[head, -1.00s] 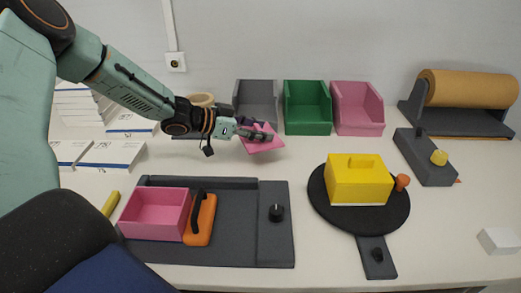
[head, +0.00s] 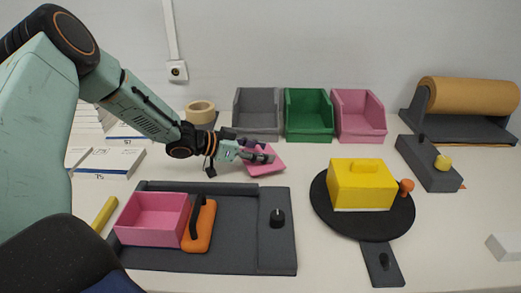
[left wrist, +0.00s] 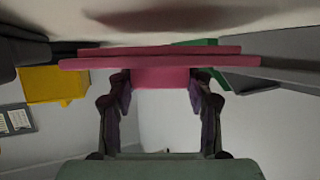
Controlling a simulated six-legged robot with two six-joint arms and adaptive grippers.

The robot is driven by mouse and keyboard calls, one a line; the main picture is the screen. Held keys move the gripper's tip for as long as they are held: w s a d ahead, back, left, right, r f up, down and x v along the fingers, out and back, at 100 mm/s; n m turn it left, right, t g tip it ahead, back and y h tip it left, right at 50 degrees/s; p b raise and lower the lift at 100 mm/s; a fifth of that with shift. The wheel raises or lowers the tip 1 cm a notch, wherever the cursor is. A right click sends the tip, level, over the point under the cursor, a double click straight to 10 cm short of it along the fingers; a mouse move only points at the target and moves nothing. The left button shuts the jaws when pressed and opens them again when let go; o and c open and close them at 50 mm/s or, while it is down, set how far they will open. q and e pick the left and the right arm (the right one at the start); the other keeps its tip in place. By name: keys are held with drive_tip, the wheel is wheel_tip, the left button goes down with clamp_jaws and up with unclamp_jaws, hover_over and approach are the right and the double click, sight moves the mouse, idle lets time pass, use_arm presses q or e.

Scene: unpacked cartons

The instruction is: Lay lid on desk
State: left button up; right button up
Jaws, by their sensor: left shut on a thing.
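The pink lid (head: 264,166) is in my left gripper (head: 262,154), over the desk (head: 300,165) in front of the grey and green bins. My left gripper is shut on it. In the left wrist view the lid (left wrist: 160,63) runs across between the fingers (left wrist: 160,85), close to the desk surface with a shadow beside it. I cannot tell whether it touches the desk. The open pink box (head: 150,238) stands at the front left on a dark board. My right gripper is not in view.
Grey (head: 257,132), green (head: 308,133) and pink (head: 360,133) bins stand behind the lid. A yellow box (head: 362,185) sits on a black round board to the right. The desk between lid and yellow box is clear.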

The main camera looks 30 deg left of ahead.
use_arm(q)
drive_tip(key=shift+w+a+f, duration=0.1)
drive_tip(key=shift+w+f, duration=0.05)
drive_tip(key=shift+f, duration=0.25)
drive_tip(key=shift+r, duration=0.1)
drive_tip(key=o, duration=1.1)
drive_tip(key=shift+o, duration=0.2)
